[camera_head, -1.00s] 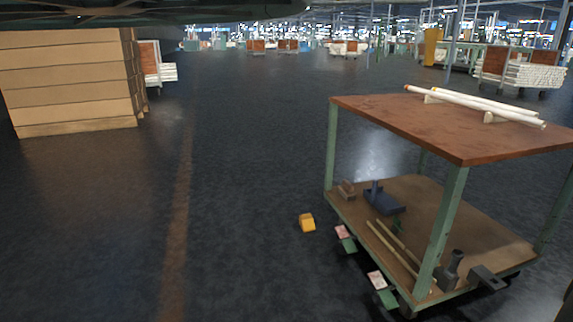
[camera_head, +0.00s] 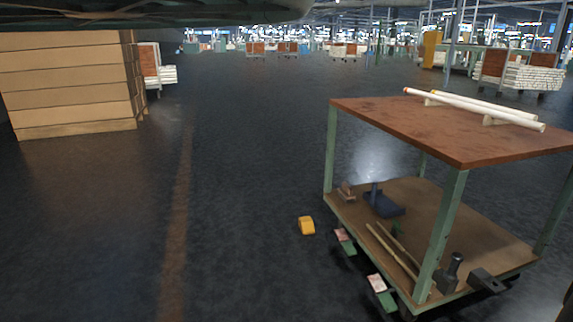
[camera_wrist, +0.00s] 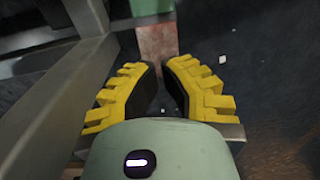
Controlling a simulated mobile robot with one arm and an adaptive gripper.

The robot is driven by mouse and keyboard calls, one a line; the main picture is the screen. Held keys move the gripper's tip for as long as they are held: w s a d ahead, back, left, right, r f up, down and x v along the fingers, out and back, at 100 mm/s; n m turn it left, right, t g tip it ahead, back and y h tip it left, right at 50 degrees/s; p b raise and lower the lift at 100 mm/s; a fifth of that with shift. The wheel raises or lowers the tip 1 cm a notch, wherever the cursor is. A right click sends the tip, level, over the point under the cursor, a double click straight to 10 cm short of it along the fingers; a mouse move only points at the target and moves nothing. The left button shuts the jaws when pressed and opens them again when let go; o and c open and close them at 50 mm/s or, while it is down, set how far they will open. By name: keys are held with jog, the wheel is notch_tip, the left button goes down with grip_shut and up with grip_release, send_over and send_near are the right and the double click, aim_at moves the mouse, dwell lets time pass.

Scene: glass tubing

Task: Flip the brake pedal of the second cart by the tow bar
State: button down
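The nearest cart (camera_head: 445,135) stands at the right in the head view, with a brown top, green posts and a lower shelf. Two small pedals with pale pinkish faces and green parts stick out low on its left side, one farther (camera_head: 345,241) and one nearer (camera_head: 380,290). My gripper (camera_wrist: 160,66) shows in the wrist view with yellow ribbed fingers, tips close together and a gap nearer the palm. A reddish plate (camera_wrist: 157,41) lies just beyond the tips; contact cannot be told.
A yellow block (camera_head: 306,225) lies on the floor left of the cart. White tubes (camera_head: 475,106) rest on its top. A wooden crate stack (camera_head: 70,85) stands at the left. The floor between is clear. A grey-green bar (camera_wrist: 65,100) runs close to my left finger.

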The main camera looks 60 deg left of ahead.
jog(key=shift+f+b, duration=1.85)
jog(key=shift+f, duration=0.3)
dwell(1.2)
jog(key=shift+r, duration=0.15)
jog(key=shift+r+p, duration=3.2)
jog(key=shift+r, duration=0.25)
